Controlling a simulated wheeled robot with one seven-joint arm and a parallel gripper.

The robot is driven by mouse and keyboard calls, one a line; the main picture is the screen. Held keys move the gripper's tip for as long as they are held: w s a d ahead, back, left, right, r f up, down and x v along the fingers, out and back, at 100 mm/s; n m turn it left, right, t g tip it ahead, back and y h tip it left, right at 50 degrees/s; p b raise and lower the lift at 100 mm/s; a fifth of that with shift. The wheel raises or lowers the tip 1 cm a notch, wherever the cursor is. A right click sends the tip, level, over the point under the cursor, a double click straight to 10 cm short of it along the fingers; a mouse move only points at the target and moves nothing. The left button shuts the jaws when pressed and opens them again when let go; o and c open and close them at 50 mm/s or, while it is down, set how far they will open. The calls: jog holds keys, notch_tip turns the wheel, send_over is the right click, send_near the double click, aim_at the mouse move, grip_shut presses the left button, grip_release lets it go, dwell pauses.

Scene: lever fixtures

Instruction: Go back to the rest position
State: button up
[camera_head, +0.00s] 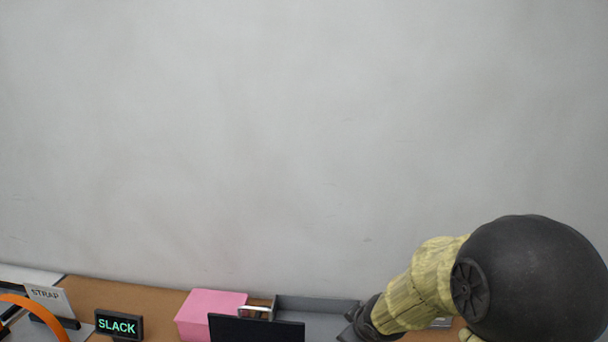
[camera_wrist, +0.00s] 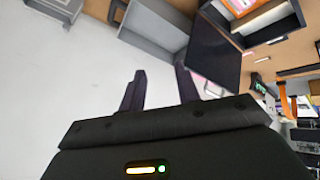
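My gripper (camera_wrist: 160,92) shows in the wrist view with its two dark fingers apart and nothing between them. Pale wall fills the space between and beyond the fingers. In the head view my arm comes in at the lower right, and the fingertips are not clearly seen there. A small black sign reading SLACK (camera_head: 119,325) and a plate reading STRAP (camera_head: 48,299) stand at the lower left. An orange strap (camera_head: 38,309) curves at the left edge.
A brown table (camera_head: 150,294) runs along the bottom against a bare grey wall (camera_head: 300,130). On it are a pink box (camera_head: 209,310), a black panel (camera_head: 256,329) and a grey tray (camera_head: 320,303). The wrist view also shows the grey tray (camera_wrist: 155,28) and black panel (camera_wrist: 212,55).

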jog(key=s+d+f+m+g, duration=0.1)
jog(key=s+m, duration=0.3)
jog(key=s, duration=0.4)
jog(key=s+d+f+m+g+h, duration=0.1)
jog(key=s+d+m+g, duration=0.1)
jog(key=s, duration=0.5)
jog(key=shift+s+d+m+g+b, duration=0.4)
jog(key=shift+m+g, duration=0.3)
jog(key=shift+m, duration=0.5)
jog(key=shift+f, duration=0.1)
